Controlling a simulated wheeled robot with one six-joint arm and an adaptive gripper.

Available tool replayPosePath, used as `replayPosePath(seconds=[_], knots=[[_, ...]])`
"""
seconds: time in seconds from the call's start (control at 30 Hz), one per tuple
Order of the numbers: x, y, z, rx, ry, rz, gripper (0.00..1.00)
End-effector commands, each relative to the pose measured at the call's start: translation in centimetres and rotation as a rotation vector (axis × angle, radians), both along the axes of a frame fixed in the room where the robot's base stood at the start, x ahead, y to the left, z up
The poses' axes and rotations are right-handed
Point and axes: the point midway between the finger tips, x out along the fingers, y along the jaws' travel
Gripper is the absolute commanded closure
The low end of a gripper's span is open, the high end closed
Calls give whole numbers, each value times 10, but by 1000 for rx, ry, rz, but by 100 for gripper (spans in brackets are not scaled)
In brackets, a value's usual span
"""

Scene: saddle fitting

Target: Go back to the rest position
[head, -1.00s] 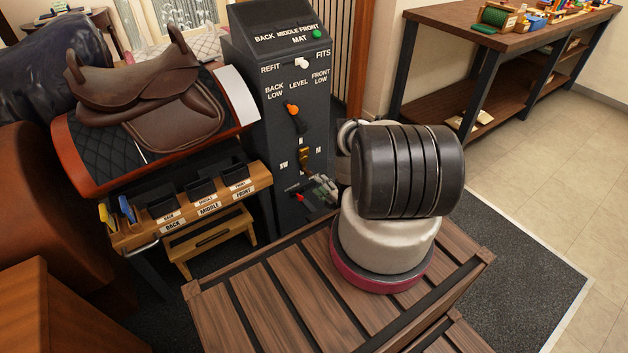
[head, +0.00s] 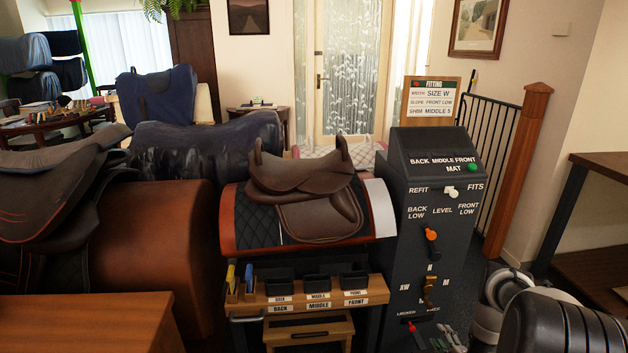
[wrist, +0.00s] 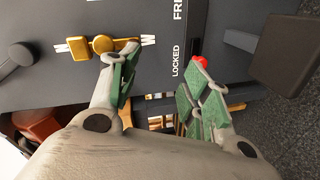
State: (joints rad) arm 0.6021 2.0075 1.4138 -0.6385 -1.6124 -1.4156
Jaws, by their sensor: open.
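My gripper (wrist: 165,62) is open in front of the dark control console (head: 440,215), with nothing seen between its green-padded fingers. In the wrist view the red lever end (wrist: 199,62) is close to the right fingertip; I cannot tell whether they touch. The brass lever (wrist: 100,45) lies by the left fingertip. In the head view my gripper (head: 447,338) shows at the bottom edge, just right of the red lever (head: 411,326) under the "LOCKED" label. My arm (head: 550,325) fills the lower right corner.
A brown saddle (head: 305,190) sits on a stand left of the console. Below it is a wooden rack (head: 350,293) with black bins. A fitting board (head: 432,101) stands behind the console. A dark bench (head: 600,215) is at right.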

Motion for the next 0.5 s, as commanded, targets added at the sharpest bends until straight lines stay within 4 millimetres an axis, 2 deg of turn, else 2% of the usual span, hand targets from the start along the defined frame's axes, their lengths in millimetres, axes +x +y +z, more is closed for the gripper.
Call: replayPosePath(seconds=[0.07, 0.1, 0.2, 0.27, 0.37, 0.47, 0.5], knots=[[-16, 4, -35, 103, 161, -24, 52], [-30, 8, -54, 161, 256, -45, 52], [-71, 19, -95, 291, 479, -111, 52], [-93, 19, -109, 366, 620, -170, 52], [-118, 10, -109, 469, 825, -287, 52], [-131, -5, -85, 549, 1009, -427, 52], [-133, -11, -69, 575, 1068, -483, 52]])
